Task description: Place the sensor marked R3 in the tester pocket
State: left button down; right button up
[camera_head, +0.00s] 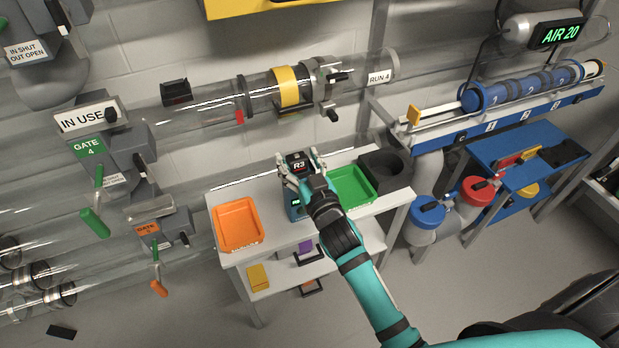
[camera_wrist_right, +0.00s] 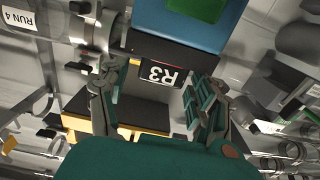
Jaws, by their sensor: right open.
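The sensor marked R3 (camera_head: 299,164) is a small black block with a white label. It sits at the tester's far end, between my right gripper's fingers. My right gripper (camera_head: 301,172) is open around it. In the right wrist view the R3 label (camera_wrist_right: 162,73) reads upside down, with a gap to the finger on each side of it. The tester (camera_head: 294,208) is a blue box with a lit display on the white bench, partly hidden by my arm. I cannot tell how deep the sensor sits in the pocket. My left gripper is not in view.
An orange tray (camera_head: 238,224) stands left of the tester, and a green tray (camera_head: 351,186) and a dark holder (camera_head: 385,168) stand to its right. A clear tube with a yellow band (camera_head: 288,86) runs behind the bench. A lower shelf (camera_head: 300,268) holds small items.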

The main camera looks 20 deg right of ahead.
jog(key=s, duration=1)
jog(key=shift+s+d+b, duration=0.15)
jog(key=shift+s+b, duration=0.05)
jog(key=shift+b, duration=0.1)
jog(key=s+a+f+g, duration=0.1)
jog(key=s+f+g, duration=0.2)
jog(key=f, duration=0.8)
jog(key=s+f+n+g, duration=0.1)
jog(key=s+f+g, duration=0.1)
jog(key=f, duration=0.9)
jog(key=s+a+f+g, duration=0.1)
jog(key=s+f+g, duration=0.2)
jog(key=f, duration=0.9)
jog(key=s+d+f+g, duration=0.3)
jog(key=s+f+g, duration=0.1)
jog(key=s+f, duration=0.75)
jog(key=s+d+f+g, duration=0.1)
jog(key=s+f, duration=0.2)
jog(key=s, duration=0.3)
jog(key=s+d+f+g, duration=0.2)
jog(key=s+f, duration=0.1)
jog(key=s, duration=0.4)
jog(key=s+d+f+n+g, duration=0.1)
jog(key=s+d+f+g, duration=0.1)
jog(key=s+f, duration=0.2)
jog(key=shift+s+h, duration=0.3)
jog(key=shift+s, duration=0.95)
